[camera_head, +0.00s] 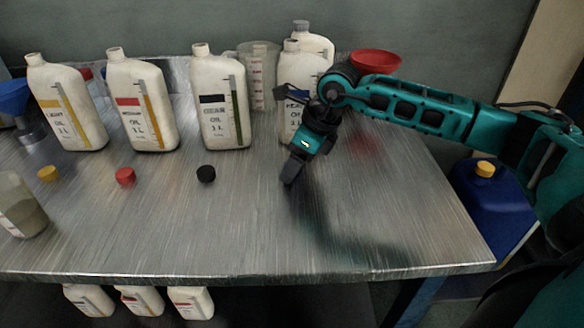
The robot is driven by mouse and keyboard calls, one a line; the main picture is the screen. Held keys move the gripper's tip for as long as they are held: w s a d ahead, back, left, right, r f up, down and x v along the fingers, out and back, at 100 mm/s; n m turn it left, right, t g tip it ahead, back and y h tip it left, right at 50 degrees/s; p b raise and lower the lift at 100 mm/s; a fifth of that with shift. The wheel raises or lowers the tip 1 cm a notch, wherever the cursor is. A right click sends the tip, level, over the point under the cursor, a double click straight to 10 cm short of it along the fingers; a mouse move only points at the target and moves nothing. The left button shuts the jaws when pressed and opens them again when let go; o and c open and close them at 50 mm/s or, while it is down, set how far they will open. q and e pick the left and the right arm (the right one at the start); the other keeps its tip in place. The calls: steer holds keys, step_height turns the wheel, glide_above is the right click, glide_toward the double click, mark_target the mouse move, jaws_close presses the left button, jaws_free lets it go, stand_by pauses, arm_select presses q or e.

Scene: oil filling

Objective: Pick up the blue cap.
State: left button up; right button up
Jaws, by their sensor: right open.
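I cannot make out a clearly blue cap; one may be hidden by my right gripper. My right gripper (290,178) is open, reaching down over the table in front of the white oil bottle (289,118) at the right of the row. Its arm comes in from the right and covers part of that bottle. On the table to the left of the gripper lie a black cap (205,173), a red cap (124,176) and a yellow cap (47,173). They stand apart from the gripper. My left gripper is not in view.
Other white bottles (220,100) stand along the back, with a clear measuring jug (258,75) and a red funnel (377,63). A beaker (20,207) is at the left and a blue canister (490,208) beyond the right edge. The front of the metal table (200,240) is clear.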

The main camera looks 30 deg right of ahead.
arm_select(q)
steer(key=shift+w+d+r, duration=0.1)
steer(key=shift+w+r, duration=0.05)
arm_select(e)
steer(key=c, duration=1.1)
steer(key=shift+r, duration=0.15)
steer(key=shift+c, duration=0.2)
